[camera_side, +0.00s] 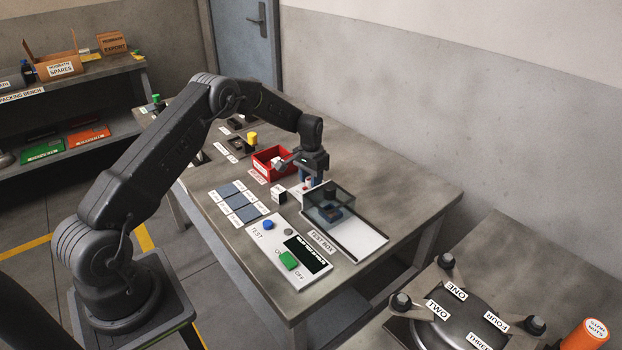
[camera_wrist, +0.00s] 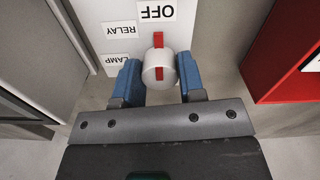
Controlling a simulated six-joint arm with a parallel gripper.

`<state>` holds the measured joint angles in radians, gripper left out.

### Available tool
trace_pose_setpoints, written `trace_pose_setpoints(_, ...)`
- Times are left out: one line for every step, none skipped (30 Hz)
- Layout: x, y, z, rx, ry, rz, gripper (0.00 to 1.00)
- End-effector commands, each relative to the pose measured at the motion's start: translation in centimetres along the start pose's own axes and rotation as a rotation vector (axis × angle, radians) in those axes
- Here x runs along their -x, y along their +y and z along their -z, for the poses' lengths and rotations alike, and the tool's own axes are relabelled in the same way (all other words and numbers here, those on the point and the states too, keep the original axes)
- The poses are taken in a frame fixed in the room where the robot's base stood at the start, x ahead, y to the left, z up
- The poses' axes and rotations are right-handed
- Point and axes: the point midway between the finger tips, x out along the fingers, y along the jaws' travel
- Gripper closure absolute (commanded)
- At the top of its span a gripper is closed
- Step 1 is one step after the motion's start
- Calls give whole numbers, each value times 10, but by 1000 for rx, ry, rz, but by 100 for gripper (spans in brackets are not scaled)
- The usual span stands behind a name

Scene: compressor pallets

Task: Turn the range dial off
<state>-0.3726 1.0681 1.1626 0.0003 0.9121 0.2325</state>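The range dial (camera_wrist: 158,75) is a round white knob with a red pointer bar, on a white panel (camera_wrist: 88,12). In the wrist view the bar points up the picture toward the OFF label (camera_wrist: 155,11). The RELAY (camera_wrist: 121,30) and LAMP (camera_wrist: 117,60) labels are at its upper left and left.
A red bin (camera_side: 268,165) stands close beside the gripper; its wall (camera_wrist: 290,50) shows at right in the wrist view. The clear test box (camera_side: 345,208) is on the other side. A test panel (camera_side: 270,238) with a green switch (camera_side: 288,260) lies nearer the front.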

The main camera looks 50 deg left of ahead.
Motion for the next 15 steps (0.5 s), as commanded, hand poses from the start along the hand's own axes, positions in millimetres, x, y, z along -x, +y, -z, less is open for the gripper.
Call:
trace_pose_setpoints(1, 0, 0, -1, 1, 1, 59)
trace_pose_setpoints(1, 0, 0, 0, 1, 1, 56)
trace_pose_setpoints(1, 0, 0, 0, 1, 0, 52)
trace_pose_setpoints(0, 0, 0, 0, 1, 0, 49)
trace_pose_setpoints(0, 0, 0, 0, 1, 0, 46)
trace_pose_setpoints(0, 0, 0, 0, 1, 0, 42)
trace_pose_setpoints(0, 0, 0, 1, 1, 0, 39)
trace_pose_setpoints(0, 0, 0, 1, 1, 0, 39)
trace_pose_setpoints(0, 0, 0, 1, 1, 0, 39)
trace_pose_setpoints(0, 0, 0, 1, 1, 0, 39)
trace_pose_setpoints(0, 0, 0, 1, 1, 0, 39)
trace_pose_setpoints(0, 0, 0, 1, 1, 0, 39)
trace_pose_setpoints(0, 0, 0, 1, 1, 0, 39)
trace_pose_setpoints(0, 0, 0, 1, 1, 0, 39)
trace_pose_setpoints(1, 0, 0, 1, 2, 0, 39)
